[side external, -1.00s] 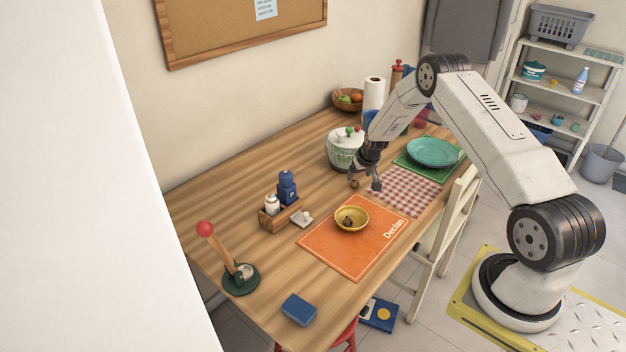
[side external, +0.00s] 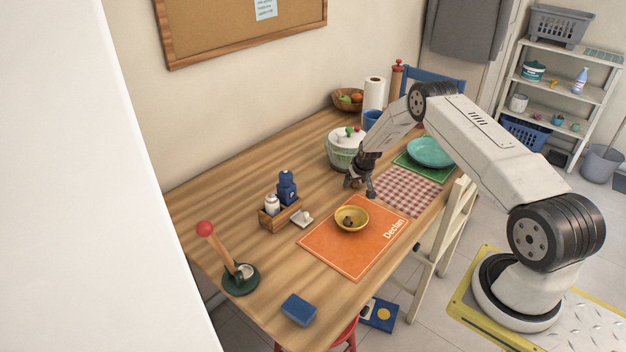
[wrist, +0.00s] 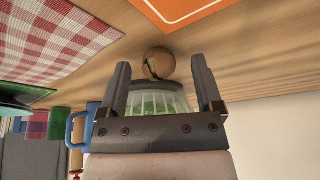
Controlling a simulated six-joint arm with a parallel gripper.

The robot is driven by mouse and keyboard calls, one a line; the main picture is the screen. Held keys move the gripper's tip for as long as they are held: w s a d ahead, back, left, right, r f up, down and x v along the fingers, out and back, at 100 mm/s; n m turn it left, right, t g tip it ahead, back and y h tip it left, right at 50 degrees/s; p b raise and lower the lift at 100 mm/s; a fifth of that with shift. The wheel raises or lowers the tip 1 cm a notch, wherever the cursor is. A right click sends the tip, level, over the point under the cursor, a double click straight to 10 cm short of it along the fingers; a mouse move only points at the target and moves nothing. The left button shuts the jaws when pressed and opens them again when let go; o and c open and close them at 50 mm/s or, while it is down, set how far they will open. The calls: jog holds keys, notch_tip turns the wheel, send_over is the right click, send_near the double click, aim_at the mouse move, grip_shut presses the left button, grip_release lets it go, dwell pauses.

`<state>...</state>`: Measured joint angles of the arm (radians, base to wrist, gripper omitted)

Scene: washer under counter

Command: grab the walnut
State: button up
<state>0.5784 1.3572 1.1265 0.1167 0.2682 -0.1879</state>
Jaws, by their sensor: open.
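The walnut (wrist: 159,63) is a round brown nut with a dark crack, on the wooden table. In the wrist view it shows between the tips of my gripper (wrist: 160,68), with room on both sides. In the side view my gripper (side external: 359,190) points down, low over the table, between the checkered cloth and the white-lidded pot. Its fingers are apart and hold nothing. I cannot make out the walnut in the side view; the gripper seems to hide it.
A yellow bowl (side external: 352,218) with small dark contents stands on the orange placemat (side external: 330,258), in front of my gripper. The lidded pot (side external: 346,150) stands close behind it. The checkered cloth (side external: 408,192) lies to the right. Bare table (side external: 230,187) extends to the left.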

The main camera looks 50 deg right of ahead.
dwell(0.4)
grip_shut()
jog(key=shift+r, duration=0.1)
dwell(0.3)
jog(key=shift+r, duration=0.7)
jog(key=s+a+r, duration=0.6)
jog(key=s+r, duration=0.5)
jog(key=s, duration=0.1)
jog(key=shift+s+a+r, duration=0.15)
jog(key=shift+a+r, duration=0.05)
jog(key=shift+a, duration=0.05)
dwell(0.5)
